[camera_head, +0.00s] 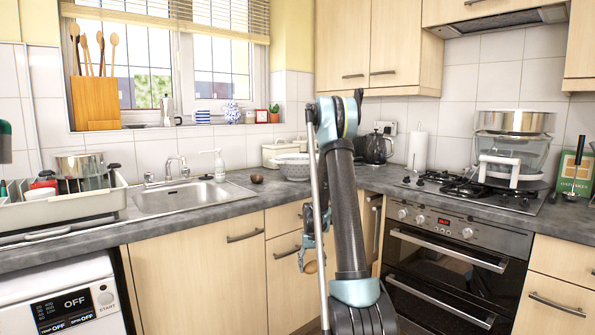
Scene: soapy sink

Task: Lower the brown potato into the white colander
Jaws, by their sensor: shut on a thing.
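The white colander (293,170) stands on the grey counter to the right of the sink, partly hidden behind my arm. My gripper (309,262) hangs on the left side of my arm, in front of the cabinet doors and below the counter edge in the picture. It is shut on a small tan-brown thing, which looks like the brown potato (311,267). The potato is small in view and partly covered by the gripper. It is apart from the colander. The inside of the colander is not clearly visible.
A dark brown round thing (257,178) lies on the counter (240,194) left of the colander. The sink (182,197) and soap bottle (219,165) are farther left. A kettle (376,149) and hob (465,189) are on the right.

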